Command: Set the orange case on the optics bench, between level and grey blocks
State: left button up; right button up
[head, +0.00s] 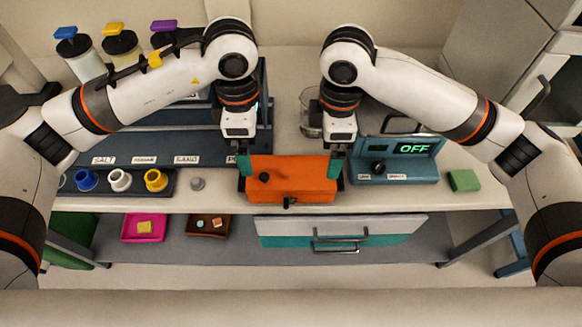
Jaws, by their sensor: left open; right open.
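The orange case (308,178), a box with small black knobs, sits at the front of the pale bench top (460,200), with dark edges showing at its ends. My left gripper (245,165) is open at its left end. My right gripper (334,168) is open at its right end. Both point down with teal fingertips close to the case; I cannot tell whether they touch it. I cannot make out a level or grey blocks, nor tell whether this bench is the optics bench.
A teal device reading OFF (400,168) stands right of the case, then a green block (463,180). A labelled dark rack (140,150) with coloured rings stands left. Below are a drawer (290,228), a pink tray (128,236) and a brown tray (192,232).

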aim_at(254, 172)
pick_arm(q)
jog(key=shift+s, duration=0.2)
pick_arm(e)
jog(key=shift+s, duration=0.2)
pick_arm(q)
notch_tip(254, 172, down, 12)
pick_arm(e)
notch_tip(254, 172, down, 12)
jog(key=shift+r, duration=0.1)
pick_arm(q)
jog(key=shift+w+r, duration=0.1)
jog(key=c, duration=1.3)
pick_arm(e)
jog(key=shift+w, duration=0.1)
jog(key=c, duration=1.3)
